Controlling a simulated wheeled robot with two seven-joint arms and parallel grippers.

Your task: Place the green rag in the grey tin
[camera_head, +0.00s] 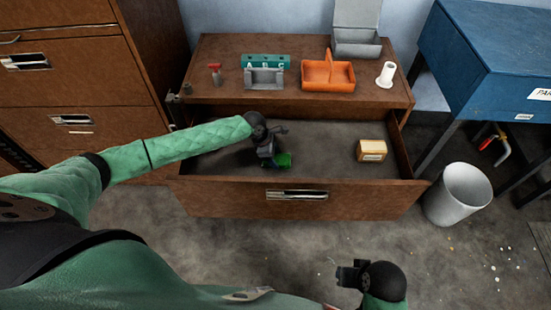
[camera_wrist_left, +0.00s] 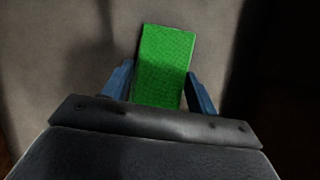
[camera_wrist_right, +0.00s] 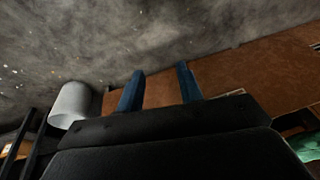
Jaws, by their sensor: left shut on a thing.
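The green rag (camera_head: 285,160) is in the left part of the open drawer, and it shows as a bright green rectangle in the left wrist view (camera_wrist_left: 165,62). My left gripper (camera_head: 272,160) is shut on it, with one blue finger at each side of it. I cannot tell whether the rag touches the drawer floor. The grey tin (camera_head: 356,48) stands at the back right of the cabinet top with its lid raised. My right gripper (camera_head: 345,274) is open and empty over the floor in front of the drawer; its spread fingers show in the right wrist view (camera_wrist_right: 160,88).
On the cabinet top stand an orange caddy (camera_head: 328,76), a grey holder (camera_head: 264,79), a teal lettered block (camera_head: 266,62), a red-topped item (camera_head: 215,73) and a white spool (camera_head: 386,74). A white bin (camera_head: 457,195) stands right.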

